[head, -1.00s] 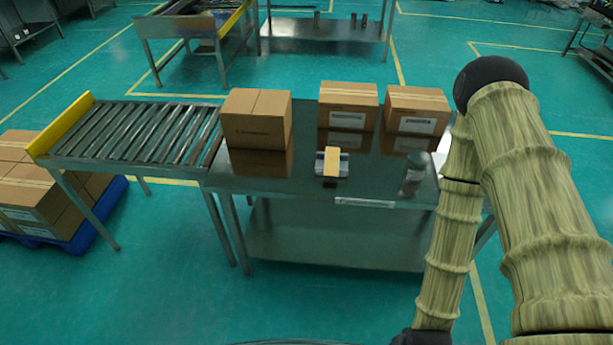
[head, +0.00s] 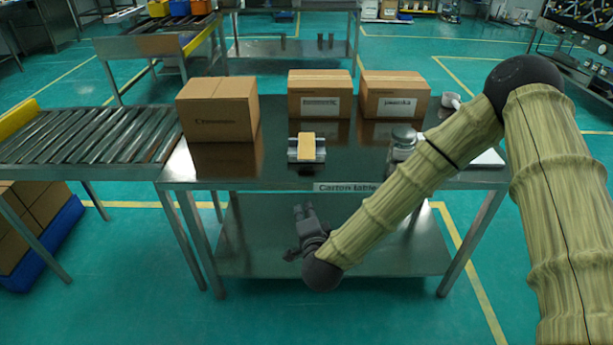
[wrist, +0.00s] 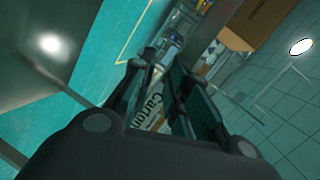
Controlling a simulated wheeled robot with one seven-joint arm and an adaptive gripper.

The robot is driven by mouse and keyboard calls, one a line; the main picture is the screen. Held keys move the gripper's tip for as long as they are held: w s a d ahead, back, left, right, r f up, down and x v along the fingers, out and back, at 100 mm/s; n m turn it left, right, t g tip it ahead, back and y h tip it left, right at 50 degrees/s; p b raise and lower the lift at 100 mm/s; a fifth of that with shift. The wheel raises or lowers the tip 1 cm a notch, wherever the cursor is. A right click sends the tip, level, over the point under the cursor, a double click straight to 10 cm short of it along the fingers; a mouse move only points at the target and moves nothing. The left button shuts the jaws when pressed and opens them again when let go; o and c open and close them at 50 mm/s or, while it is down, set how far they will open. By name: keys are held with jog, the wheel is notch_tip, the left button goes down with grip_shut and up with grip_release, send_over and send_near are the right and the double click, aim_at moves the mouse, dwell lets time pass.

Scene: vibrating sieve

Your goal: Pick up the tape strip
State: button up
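A flat tan strip (head: 307,147), which looks like the tape strip, lies on a small grey metal holder (head: 293,152) on the dark tabletop near its front edge. My gripper (head: 298,212) is in front of the table and below its top, beneath the strip in the head view. In the wrist view my gripper (wrist: 160,85) has its two fingers apart with nothing held between them. The table's "Carton" label (wrist: 152,106) shows beyond the gap. I cannot pick out the strip in the wrist view.
The carton table (head: 275,185) has a brown box (head: 218,112) on the left and two boxes (head: 320,95) (head: 394,96) at the back. A roller conveyor (head: 90,135) adjoins on the left.

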aim_at(306, 169)
jog(key=w+r+m+t+h+b, duration=0.1)
jog(key=w+r, duration=0.1)
jog(key=w+r+m+t+b, duration=0.1)
jog(key=r+m, duration=0.1)
jog(key=w+r+m+t+h+b, duration=0.1)
jog(key=w+r+m+b, duration=0.1)
jog(key=shift+w+d+r+h, duration=0.15)
jog(key=shift+w+r+h, duration=0.15)
jog(key=shift+w+r, duration=0.1)
jog(key=shift+w+b, duration=0.3)
jog(key=shift+w, duration=4.5)
grip_shut()
jog(key=shift+r+p, duration=0.75)
jog(key=shift+r, duration=0.55)
jog(key=shift+f, duration=0.1)
